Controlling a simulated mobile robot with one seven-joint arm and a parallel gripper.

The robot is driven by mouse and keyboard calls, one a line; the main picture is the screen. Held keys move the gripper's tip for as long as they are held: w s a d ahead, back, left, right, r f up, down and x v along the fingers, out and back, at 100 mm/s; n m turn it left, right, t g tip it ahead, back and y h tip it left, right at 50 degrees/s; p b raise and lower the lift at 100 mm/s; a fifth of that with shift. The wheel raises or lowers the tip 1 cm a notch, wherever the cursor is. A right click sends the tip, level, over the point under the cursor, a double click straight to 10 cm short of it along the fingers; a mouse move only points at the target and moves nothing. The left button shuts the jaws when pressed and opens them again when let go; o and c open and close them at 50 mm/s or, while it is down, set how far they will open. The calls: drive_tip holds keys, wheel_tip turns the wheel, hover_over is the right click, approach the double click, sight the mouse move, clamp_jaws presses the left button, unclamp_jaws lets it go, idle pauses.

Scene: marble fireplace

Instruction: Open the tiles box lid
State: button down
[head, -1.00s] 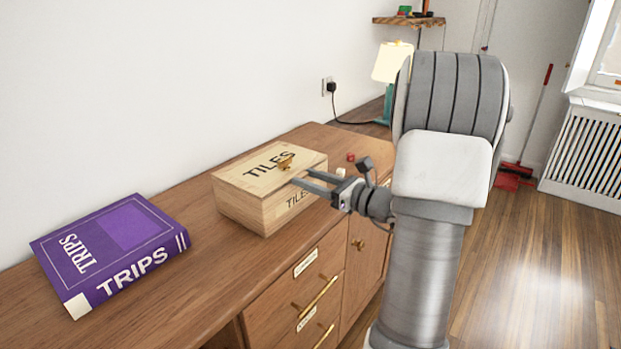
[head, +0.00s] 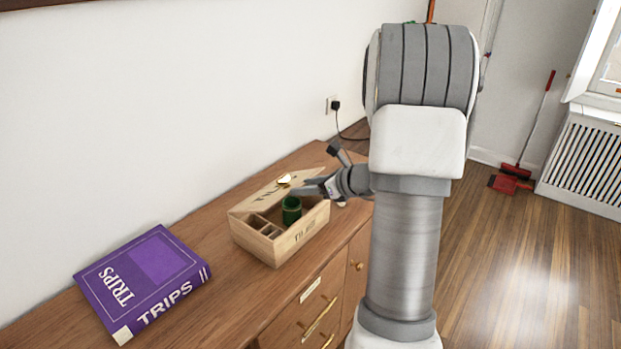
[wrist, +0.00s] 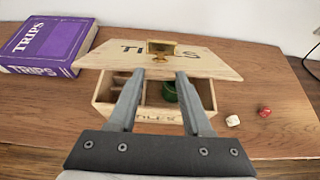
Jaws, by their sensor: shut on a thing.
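The wooden tiles box (head: 272,246) stands on the wooden cabinet, its front label partly visible. Its lid (head: 250,203) is tilted up toward the wall, so the inside shows. In the wrist view the lid (wrist: 205,63) leans over the back of the open box (wrist: 103,92). A green cup (head: 291,210) sits inside among wooden dividers.
A purple TRIPS book (head: 148,278) lies left of the box. A red die (wrist: 264,111) and a white die (wrist: 233,121) lie to its right in the wrist view. The wall stands close behind.

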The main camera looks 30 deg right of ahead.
drive_tip(key=w+r+g+p, duration=0.1)
drive_tip(key=p, duration=0.2)
drive_tip(key=w+r+g+p, duration=0.1)
drive_tip(key=r+p, duration=0.1)
drive_tip(key=w+a+r+g+h+p, duration=0.1)
drive_tip(key=r+p, duration=0.1)
drive_tip(key=p, duration=0.1)
drive_tip(key=shift+w+a+r+p, duration=0.1)
drive_tip(key=shift+w+r+p, duration=0.05)
drive_tip(key=shift+p, duration=0.15)
drive_tip(key=shift+w+a+r+p, duration=0.1)
drive_tip(key=shift+w+r+p, duration=0.15)
drive_tip(key=shift+p, duration=0.3)
drive_tip(key=w+a+r+p, duration=0.2)
drive_tip(key=w+r+p, duration=0.2)
drive_tip(key=w, duration=0.4)
drive_tip(key=shift+a+p, duration=0.35)
drive_tip(key=shift+p, duration=0.35)
drive_tip(key=shift+s+f, duration=0.1)
